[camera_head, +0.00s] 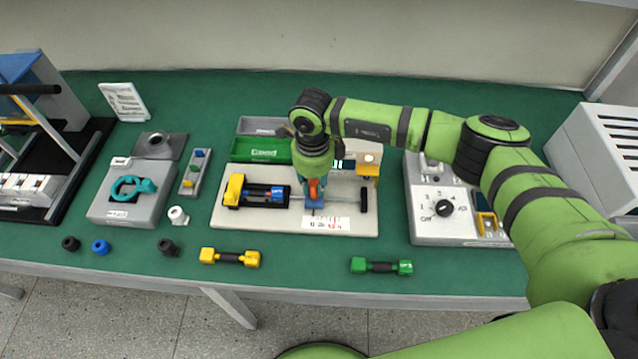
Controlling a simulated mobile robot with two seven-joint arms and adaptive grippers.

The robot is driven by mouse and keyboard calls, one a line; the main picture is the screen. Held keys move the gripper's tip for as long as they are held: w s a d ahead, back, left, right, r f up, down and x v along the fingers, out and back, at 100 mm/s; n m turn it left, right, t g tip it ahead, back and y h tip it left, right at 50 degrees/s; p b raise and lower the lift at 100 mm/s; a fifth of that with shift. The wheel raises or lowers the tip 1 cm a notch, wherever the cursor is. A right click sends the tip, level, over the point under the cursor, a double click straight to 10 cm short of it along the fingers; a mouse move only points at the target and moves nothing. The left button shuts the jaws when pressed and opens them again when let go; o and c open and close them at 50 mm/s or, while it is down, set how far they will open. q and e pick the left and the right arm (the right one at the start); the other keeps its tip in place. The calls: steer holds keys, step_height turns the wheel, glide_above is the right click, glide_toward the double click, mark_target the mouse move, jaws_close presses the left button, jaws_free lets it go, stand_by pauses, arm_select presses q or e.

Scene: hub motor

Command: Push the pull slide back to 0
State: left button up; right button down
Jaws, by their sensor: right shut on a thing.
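The pull slide (314,204) is a small blue block on a thin rail, on a light grey board (260,222) in the middle of the table. A white printed scale (325,222) lies just in front of it; its marks are too small to read. The rail runs right to a black end post (364,199). My right gripper (314,190) points down from above and is shut on the pull slide; the wrist hides part of the rail behind it. My left gripper is not in view.
A yellow and black clamp-like fixture (236,190) sits left of the slide on the board. A control box with a black knob (445,208) stands to the right. Yellow (230,257) and green (381,266) dumbbell-shaped parts lie in front. A grey box with a teal handle (130,189) is at left.

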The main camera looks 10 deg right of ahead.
mark_target(311, 182)
steer(key=c, duration=1)
jaws_free()
steer(key=shift+a, duration=0.35)
steer(key=shift+c, duration=0.2)
steer(key=shift+w, duration=0.1)
steer(key=shift+d+r, duration=0.1)
steer(key=shift+r, duration=0.3)
step_height(311, 182, up, 11)
steer(key=shift+r, duration=0.15)
